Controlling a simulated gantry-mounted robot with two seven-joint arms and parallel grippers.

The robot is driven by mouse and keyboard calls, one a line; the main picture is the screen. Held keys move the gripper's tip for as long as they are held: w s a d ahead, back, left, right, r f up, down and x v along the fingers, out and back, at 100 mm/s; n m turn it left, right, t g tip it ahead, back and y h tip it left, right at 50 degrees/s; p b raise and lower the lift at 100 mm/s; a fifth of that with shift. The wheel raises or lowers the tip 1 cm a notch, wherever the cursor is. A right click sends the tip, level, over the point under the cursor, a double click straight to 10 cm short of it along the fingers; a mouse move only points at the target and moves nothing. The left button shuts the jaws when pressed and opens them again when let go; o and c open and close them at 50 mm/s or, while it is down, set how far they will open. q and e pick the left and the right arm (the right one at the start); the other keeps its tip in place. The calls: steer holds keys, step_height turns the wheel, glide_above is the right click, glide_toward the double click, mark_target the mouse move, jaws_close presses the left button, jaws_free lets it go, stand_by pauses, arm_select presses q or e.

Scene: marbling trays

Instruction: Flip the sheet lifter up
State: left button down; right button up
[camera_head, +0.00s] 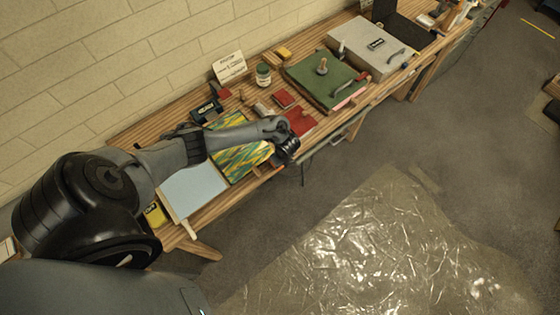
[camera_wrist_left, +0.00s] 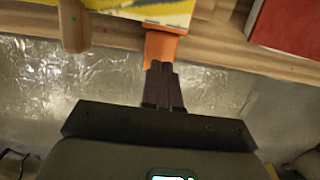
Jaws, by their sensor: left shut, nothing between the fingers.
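An orange tab (camera_wrist_left: 162,46) sticks out over the wooden table's front edge, beneath a yellow, green and white marbled sheet (camera_wrist_left: 170,10). The tab looks like part of the sheet lifter, but I cannot tell for sure. In the head view the marbled sheet (camera_head: 238,160) lies partly under my left arm, and the tab is hidden there. My left gripper (camera_wrist_left: 163,70) is shut and empty. Its fingertips are right at the tab's near end; I cannot tell whether they touch or are under it. In the head view the gripper (camera_head: 284,156) is at the table's front edge.
A red item (camera_wrist_left: 288,24) lies to the right. A pale blue tray (camera_head: 194,186) is left of the sheet. A green board (camera_head: 312,76) and grey case (camera_head: 365,45) are farther right. Plastic sheeting (camera_head: 385,240) covers the floor.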

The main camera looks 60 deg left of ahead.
stand_by(0.3)
arm_select(q)
steer(key=shift+r+p, duration=0.5)
steer(key=shift+p, duration=0.05)
steer(key=p+v, duration=0.5)
steer(key=v, duration=0.8)
steer(key=shift+d, duration=0.4)
steer(key=shift+f, duration=0.15)
